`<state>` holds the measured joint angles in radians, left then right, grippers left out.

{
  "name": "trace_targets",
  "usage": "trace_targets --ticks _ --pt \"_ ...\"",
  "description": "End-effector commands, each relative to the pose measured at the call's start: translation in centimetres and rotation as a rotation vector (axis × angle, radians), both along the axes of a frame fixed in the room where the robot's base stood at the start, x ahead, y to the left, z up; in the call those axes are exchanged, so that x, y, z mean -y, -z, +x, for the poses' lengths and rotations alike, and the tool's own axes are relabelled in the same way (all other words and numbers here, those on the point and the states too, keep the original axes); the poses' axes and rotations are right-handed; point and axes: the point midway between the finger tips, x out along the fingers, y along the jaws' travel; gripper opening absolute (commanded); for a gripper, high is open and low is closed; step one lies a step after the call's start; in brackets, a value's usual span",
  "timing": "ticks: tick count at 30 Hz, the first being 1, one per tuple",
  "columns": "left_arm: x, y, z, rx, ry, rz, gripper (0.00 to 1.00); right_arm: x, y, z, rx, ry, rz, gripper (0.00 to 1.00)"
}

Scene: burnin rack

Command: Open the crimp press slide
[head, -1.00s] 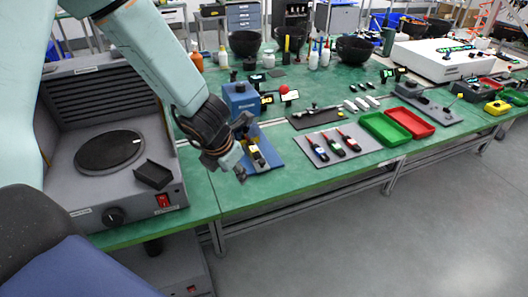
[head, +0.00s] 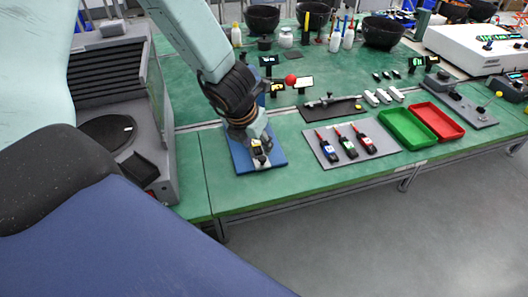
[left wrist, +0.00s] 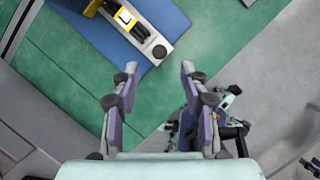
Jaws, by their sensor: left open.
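The crimp press has a blue base plate (head: 241,160), and a small part of its blue body shows behind my arm. In the left wrist view its blue plate (left wrist: 174,14) carries a pale grey slide (left wrist: 151,37) with a dark round knob (left wrist: 159,52) at its near end. A yellow and black piece (left wrist: 122,16) lies on the slide. My left gripper (head: 258,150) is over the press and hides much of it. In the left wrist view the left gripper (left wrist: 159,74) is open and empty, with the knob just beyond its fingertips. My right gripper is out of view.
A grey mat (head: 377,146) with several red-tipped tools lies to the right. Green (head: 406,142) and red (head: 460,130) trays stand beyond it. A grey machine with a dark disc (head: 110,132) stands left of the press. The table's front edge is close to the plate.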

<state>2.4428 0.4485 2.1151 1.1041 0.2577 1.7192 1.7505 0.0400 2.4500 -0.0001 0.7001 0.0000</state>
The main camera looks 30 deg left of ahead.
Motion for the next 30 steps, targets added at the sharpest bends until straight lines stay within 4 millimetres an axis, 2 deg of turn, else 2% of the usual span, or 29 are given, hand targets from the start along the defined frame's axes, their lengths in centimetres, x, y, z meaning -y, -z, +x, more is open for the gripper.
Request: trace_targets --ticks 1,6,12,24,30 --pt "0.0 1.1 0.1 -0.002 0.001 0.000 0.45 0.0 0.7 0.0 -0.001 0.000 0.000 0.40" --pt "-0.1 3.7 1.0 -0.002 0.002 0.002 0.45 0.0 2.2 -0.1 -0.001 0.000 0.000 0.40" --pt "-0.2 5.7 2.0 -0.001 0.001 0.002 0.45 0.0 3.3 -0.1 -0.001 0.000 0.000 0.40" --pt "-0.3 6.3 2.7 0.000 0.002 0.000 0.45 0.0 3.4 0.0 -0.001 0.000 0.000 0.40" --pt "-0.3 6.3 2.8 0.000 0.002 0.000 0.29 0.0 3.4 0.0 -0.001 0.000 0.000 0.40"
